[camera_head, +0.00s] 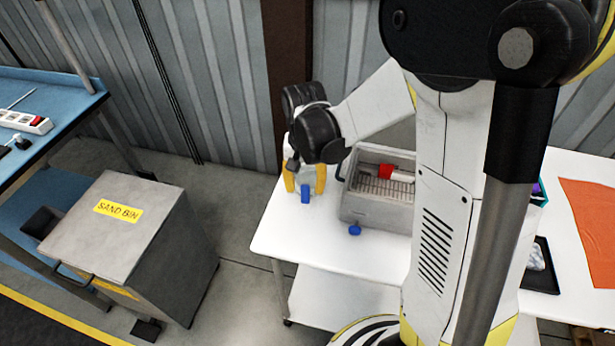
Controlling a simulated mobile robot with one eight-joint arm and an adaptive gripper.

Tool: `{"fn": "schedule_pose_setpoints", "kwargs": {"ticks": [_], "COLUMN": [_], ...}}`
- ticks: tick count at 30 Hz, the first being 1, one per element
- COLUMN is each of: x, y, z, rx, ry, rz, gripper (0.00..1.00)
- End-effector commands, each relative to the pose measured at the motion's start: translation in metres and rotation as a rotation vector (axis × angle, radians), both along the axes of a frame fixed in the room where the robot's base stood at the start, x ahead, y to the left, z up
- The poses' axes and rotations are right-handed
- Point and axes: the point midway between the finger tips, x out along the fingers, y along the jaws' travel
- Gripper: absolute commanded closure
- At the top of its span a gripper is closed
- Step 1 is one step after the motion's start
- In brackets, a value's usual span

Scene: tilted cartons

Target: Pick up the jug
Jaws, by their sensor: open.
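A clear, pale vessel that looks like the jug (306,177) stands on the white table (272,232) near its left end. A small blue part (305,194) shows at its front. My gripper (305,180) points down over it, with one yellow finger on its left side and the other on its right. The fingers are open around the vessel; whether they touch it I cannot tell. The dark wrist hides its top.
A grey crate (372,212) with a red-and-white item (394,173) in it stands close to the right of my gripper. A blue knob-like object (354,230) is in front of it. A sand bin (112,225) stands left, on the floor. An orange cloth (590,215) lies far right.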

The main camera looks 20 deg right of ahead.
Motion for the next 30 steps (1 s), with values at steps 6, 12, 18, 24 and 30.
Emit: {"fn": "schedule_pose_setpoints", "kwargs": {"ticks": [6, 12, 18, 24, 30], "x": [-0.001, -0.001, -0.001, -0.001, -0.001], "y": [-0.001, -0.001, -0.001, -0.001, -0.001], "z": [-0.028, -0.026, -0.026, -0.026, -0.026], "rx": [0.000, 0.000, 0.000, 0.000, 0.000], "ry": [0.000, 0.000, 0.000, -0.001, 0.000], "rz": [0.000, 0.000, 0.000, 0.000, 0.000], "gripper": [0.55, 0.62, 1.00, 1.00, 1.00]}}
